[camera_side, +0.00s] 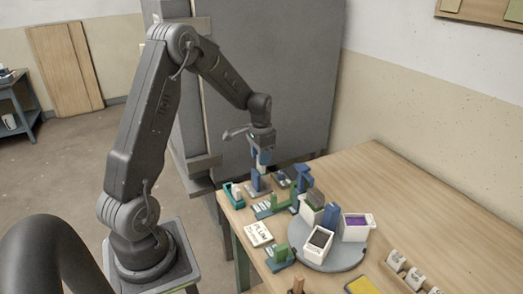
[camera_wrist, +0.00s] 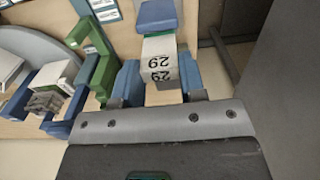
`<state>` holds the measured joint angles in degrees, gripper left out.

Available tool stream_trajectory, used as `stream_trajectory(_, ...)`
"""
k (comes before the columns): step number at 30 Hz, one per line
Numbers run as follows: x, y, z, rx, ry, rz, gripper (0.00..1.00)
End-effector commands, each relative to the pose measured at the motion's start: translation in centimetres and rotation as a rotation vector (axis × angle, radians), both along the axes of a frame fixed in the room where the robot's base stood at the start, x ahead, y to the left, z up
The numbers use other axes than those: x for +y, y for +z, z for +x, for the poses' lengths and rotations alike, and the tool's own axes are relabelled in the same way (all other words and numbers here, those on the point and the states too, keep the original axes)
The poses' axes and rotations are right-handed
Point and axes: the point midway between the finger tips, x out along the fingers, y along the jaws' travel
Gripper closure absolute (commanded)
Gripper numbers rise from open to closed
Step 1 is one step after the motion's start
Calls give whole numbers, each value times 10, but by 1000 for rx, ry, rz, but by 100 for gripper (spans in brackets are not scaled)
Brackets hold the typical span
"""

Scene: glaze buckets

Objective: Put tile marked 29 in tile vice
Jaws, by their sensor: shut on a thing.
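The white tile marked 29 (camera_wrist: 159,70) is between the blue fingers of my gripper (camera_wrist: 160,84) in the wrist view, with its number showing twice, upside down. My gripper (camera_side: 262,160) is shut on it and points down over the far left part of the table in the side view. A blue block (camera_wrist: 158,15) sits right at the tile's far end; I cannot tell whether they touch. In the side view a blue-grey stand (camera_side: 258,184) is just below my gripper. I cannot tell surely which fixture is the tile vice.
A grey round turntable (camera_side: 330,259) bears several buckets, one with purple glaze (camera_side: 355,222). Green clamp-like fixtures (camera_side: 277,203) stand close to my gripper. A PLUM card (camera_side: 258,233) lies at the front left. The back right table is clear.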

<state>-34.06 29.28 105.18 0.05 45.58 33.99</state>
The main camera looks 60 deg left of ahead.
Motion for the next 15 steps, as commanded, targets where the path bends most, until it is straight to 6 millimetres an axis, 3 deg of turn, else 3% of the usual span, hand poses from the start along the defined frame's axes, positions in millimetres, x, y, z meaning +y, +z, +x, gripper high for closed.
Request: stream_trajectory(15,0,-40,0,1,0,-1,89)
